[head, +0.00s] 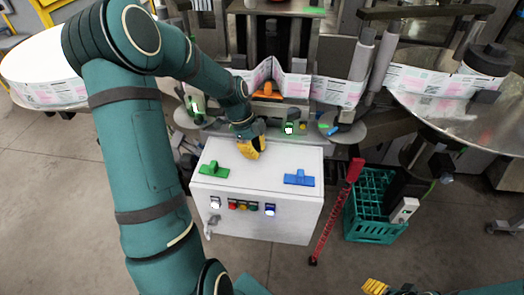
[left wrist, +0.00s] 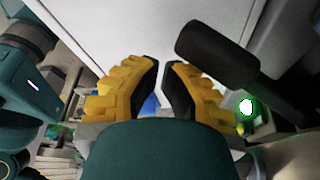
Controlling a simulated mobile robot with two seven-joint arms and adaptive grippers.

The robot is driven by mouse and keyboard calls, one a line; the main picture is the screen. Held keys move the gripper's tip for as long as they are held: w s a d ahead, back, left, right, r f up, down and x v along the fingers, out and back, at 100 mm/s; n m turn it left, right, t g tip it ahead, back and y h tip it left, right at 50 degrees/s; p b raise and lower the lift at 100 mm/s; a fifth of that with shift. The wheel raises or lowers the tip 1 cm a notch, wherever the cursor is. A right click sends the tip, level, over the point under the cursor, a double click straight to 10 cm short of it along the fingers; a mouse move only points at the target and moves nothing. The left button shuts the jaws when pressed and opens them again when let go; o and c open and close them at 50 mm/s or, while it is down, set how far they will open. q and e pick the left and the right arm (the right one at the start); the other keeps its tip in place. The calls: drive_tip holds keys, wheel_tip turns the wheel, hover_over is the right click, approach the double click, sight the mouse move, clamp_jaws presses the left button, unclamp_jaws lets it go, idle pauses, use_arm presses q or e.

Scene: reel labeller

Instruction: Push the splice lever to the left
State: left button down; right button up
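A black handle (left wrist: 215,52) on a dark arm reaches in from the right in the left wrist view, close to my left fingertips with a gap showing between. It looks like the splice lever, but I cannot be sure. In the head view it is mostly hidden around my left gripper (head: 250,148). That gripper points down above the back of a white cabinet top. In the left wrist view its yellow fingers (left wrist: 162,66) have their tips drawn close together, with a narrow gap and nothing held. My right gripper (head: 375,287) is only partly in view at the bottom edge.
The white cabinet (head: 255,165) carries a green T-shaped handle (head: 213,169) and a blue one (head: 299,178). The labeller with an orange part (head: 267,90) stands behind. A red bar (head: 337,210) and a teal crate (head: 370,235) are at right.

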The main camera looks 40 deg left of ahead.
use_arm(q)
drive_tip(key=shift+s+a, duration=0.1)
drive_tip(key=shift+a, duration=0.25)
idle(0.3)
